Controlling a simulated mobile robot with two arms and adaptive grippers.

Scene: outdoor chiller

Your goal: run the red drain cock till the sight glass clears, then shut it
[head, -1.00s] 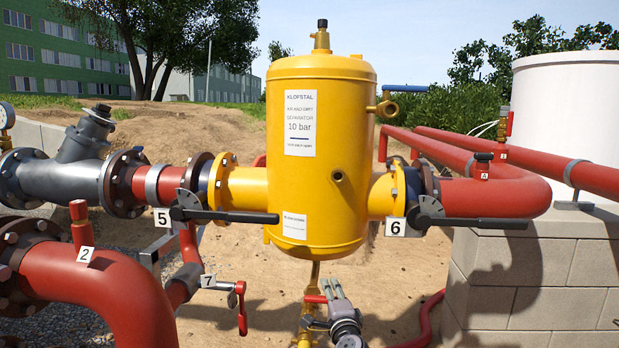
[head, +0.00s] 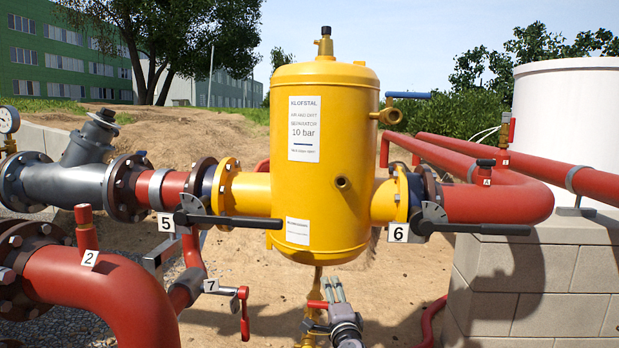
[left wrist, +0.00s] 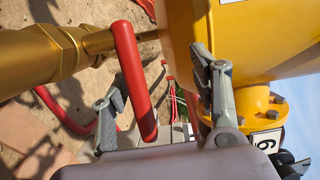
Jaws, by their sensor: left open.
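The drain cock's red handle (head: 317,304) is below the yellow separator (head: 322,220), on brass drain piping (head: 309,325). My left gripper (head: 334,284) is open at the handle. In the left wrist view, the red handle (left wrist: 134,85) passes between the spread fingers of my left gripper (left wrist: 160,85), with no grip on it. The brass fitting (left wrist: 48,55) is at the left there. A small round port (head: 341,182) shows on the separator's front; I cannot tell whether it is the sight glass. My right gripper is out of view.
Black levers by tags 5 (head: 235,221) and 6 (head: 480,228) stick out on either side of the separator. A separate red-handled valve (head: 243,312) hangs by tag 7. Red pipes (head: 110,290) and a block wall (head: 535,285) flank the sandy ground.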

